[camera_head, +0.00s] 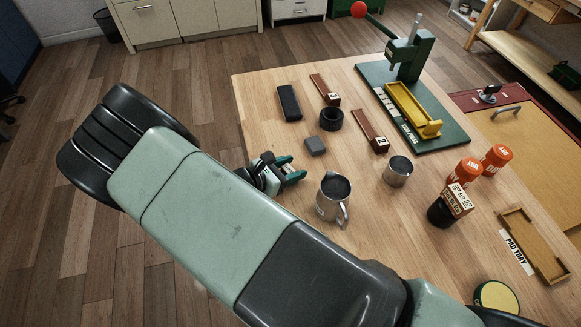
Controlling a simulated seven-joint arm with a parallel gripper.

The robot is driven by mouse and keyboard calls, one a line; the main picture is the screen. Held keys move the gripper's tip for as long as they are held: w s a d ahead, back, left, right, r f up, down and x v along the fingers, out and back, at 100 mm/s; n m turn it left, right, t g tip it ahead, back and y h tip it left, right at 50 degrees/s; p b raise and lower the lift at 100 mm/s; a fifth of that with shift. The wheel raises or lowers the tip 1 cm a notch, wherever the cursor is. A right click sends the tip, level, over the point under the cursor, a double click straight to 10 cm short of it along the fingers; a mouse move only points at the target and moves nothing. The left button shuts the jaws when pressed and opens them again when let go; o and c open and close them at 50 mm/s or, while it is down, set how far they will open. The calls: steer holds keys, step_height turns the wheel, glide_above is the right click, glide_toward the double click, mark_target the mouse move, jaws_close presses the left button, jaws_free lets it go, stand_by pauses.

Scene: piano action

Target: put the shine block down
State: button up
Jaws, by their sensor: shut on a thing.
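My gripper (291,169) shows past the edge of my arm at the left side of the wooden table (262,84). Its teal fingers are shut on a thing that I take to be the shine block. The fingers and the arm hide most of it, so its shape and any gap to the tabletop cannot be told. A small grey block (315,145) lies just beyond the fingertips, apart from them. A metal jug (331,200) with a handle stands to the right of the gripper.
A dark oblong block (289,102), a black ring (331,119) and brown blocks numbered 1 (325,90) and 2 (370,131) lie behind. A metal cup (397,171), orange-capped bottles (466,171) and the pad tray (534,246) stand right. A green press (410,55) stands at the back.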

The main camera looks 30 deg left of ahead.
steer(key=o, duration=1)
steer(key=shift+f, duration=0.15)
steer(key=shift+s+r, duration=0.1)
steer(key=shift+r, duration=0.1)
steer(key=v, duration=1.2)
steer(key=shift+d+r, duration=0.1)
